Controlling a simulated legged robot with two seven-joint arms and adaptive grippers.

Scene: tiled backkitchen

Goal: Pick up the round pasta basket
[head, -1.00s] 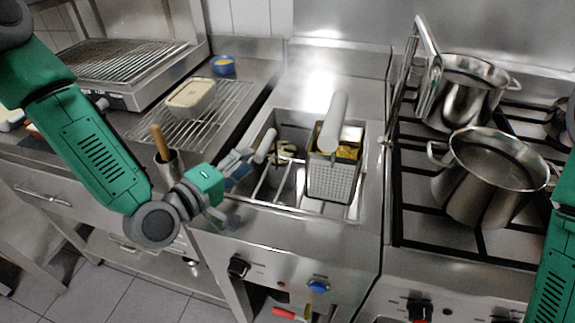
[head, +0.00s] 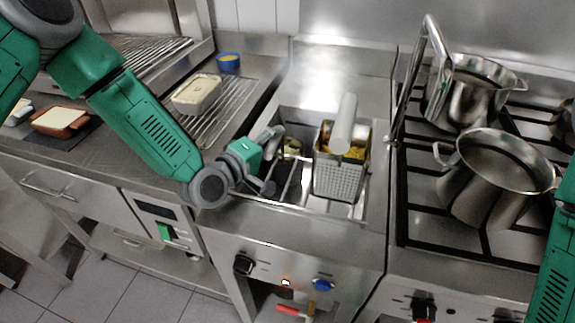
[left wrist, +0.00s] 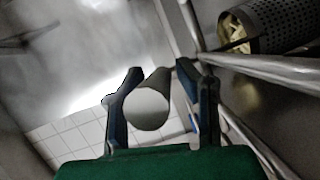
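The round pasta basket (head: 291,149) sits at the left of the steel basin, mostly hidden behind my left gripper and its own handle. Its grey cylindrical handle (left wrist: 149,107) shows end-on between the two fingers in the left wrist view. My left gripper (head: 267,160) is at this handle. A square perforated basket (head: 340,176) with a pale upright handle stands to the right in the same basin. My right gripper is out of view.
Steel pots (head: 497,178) stand on the gas hob at the right. A tub (head: 197,94) rests on a wire rack at the left, with a blue bowl (head: 228,62) behind it. The basin's front rim (head: 300,222) lies close to my gripper.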

